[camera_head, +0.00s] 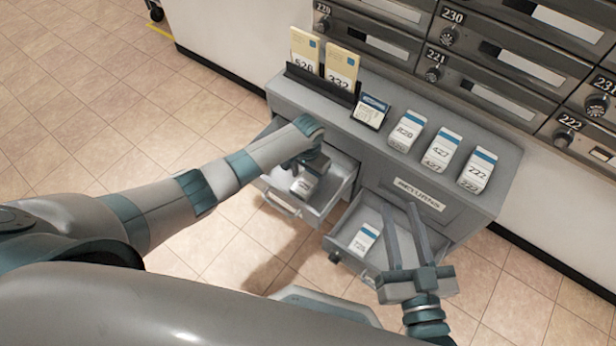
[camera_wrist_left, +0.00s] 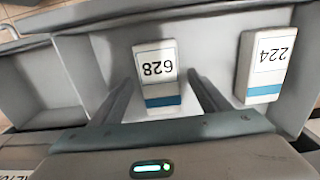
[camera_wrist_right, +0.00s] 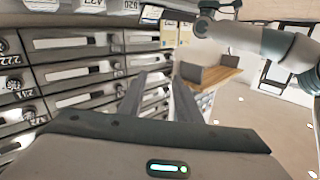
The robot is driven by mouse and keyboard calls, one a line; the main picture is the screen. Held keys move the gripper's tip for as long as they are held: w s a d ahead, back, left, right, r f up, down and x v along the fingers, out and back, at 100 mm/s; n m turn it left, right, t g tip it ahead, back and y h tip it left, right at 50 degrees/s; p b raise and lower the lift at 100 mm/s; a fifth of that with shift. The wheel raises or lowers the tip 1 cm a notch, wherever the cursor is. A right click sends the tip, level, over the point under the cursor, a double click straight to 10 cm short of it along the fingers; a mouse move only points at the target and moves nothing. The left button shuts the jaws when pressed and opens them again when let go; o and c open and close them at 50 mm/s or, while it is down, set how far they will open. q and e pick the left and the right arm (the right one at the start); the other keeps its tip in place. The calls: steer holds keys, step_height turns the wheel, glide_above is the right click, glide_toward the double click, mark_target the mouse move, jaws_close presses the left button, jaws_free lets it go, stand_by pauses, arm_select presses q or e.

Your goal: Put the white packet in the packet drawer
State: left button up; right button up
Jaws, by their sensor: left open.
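The packet (camera_head: 304,184) shows partly below my left gripper in the head view. Another white and blue packet (camera_head: 364,239) lies in the open right drawer (camera_head: 342,218). My right gripper (camera_head: 400,208) is open and empty over the right drawer.
The grey cabinet (camera_head: 345,142) carries three upright white and blue packets (camera_head: 441,150), a small blue and white card stand (camera_head: 370,111) and a rack with two yellow envelopes (camera_head: 341,66). Mailboxes (camera_head: 500,60) line the wall behind. The tiled floor in front is clear.

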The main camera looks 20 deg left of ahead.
arm_select(q)
steer(key=shift+r, duration=0.45)
step_height(320, 180, up, 16)
steer(key=p, duration=0.5)
steer(key=shift+r, duration=0.25)
arm_select(e)
steer(key=s+d+f+g+h, duration=0.1)
steer(key=s+d+f+g, duration=0.1)
steer(key=f, duration=0.4)
steer(key=s+d+f+g+h, duration=0.2)
steer(key=s+d+f+g, duration=0.1)
steer(key=f+g, duration=0.3)
steer(key=shift+s+d+f+m+g, duration=0.35)
steer(key=shift+s+g, duration=0.25)
steer(key=shift+s, duration=0.2)
